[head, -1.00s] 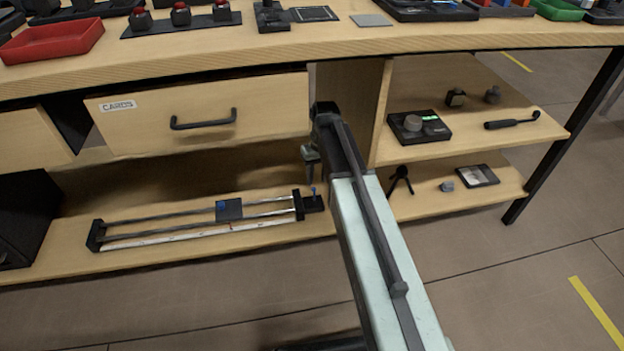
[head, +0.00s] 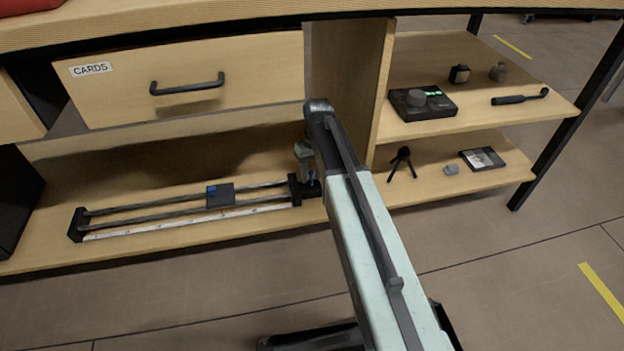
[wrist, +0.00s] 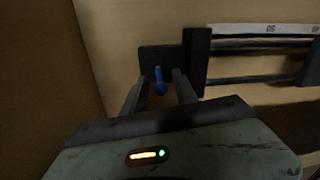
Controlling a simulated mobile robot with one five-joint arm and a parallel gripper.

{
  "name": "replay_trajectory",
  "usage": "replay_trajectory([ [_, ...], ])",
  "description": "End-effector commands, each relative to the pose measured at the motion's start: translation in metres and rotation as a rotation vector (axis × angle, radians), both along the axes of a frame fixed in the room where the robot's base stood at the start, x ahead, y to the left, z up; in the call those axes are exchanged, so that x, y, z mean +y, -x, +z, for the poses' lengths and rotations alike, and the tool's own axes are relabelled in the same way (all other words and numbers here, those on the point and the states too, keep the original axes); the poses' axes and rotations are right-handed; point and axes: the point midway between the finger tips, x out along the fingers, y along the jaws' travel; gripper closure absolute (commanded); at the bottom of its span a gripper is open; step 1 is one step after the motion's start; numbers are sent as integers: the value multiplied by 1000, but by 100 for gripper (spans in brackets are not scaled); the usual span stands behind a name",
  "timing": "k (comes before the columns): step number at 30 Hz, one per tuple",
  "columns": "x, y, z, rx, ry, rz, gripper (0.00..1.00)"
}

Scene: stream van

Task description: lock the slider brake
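The slider (head: 150,217) lies on the low shelf, with two dark rails, a pale scale strip and a black end block at each end. Its carriage (head: 220,196) is a dark plate with a blue mark, right of the middle. The brake lever (wrist: 160,82) is a small blue handle on the black plate at the slider's end in the wrist view. My gripper (wrist: 160,93) is open, with one finger on each side of the lever and visible gaps. In the head view my gripper (head: 308,178) is at the slider's right end and hides the lever.
A closed drawer (head: 200,85) marked CARDS hangs above the slider. An upright panel (head: 350,80) stands behind my arm. Right shelves hold a black device (head: 422,103), a small tripod (head: 402,161) and other small items. The floor in front is clear.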

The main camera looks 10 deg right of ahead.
Motion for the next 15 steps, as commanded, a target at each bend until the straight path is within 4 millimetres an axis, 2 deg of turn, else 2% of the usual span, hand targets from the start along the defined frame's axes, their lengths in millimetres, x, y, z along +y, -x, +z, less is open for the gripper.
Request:
replay_trajectory([
  [3, 0, 0, 2, 0, 0, 0, 65],
  [4, 0, 0, 2, 0, 0, -1, 68],
  [7, -1, 0, 2, 0, 0, -1, 96],
  [8, -1, 0, 2, 0, 0, -1, 100],
  [15, -1, 4, 2, -25, -1, -1, 100],
])
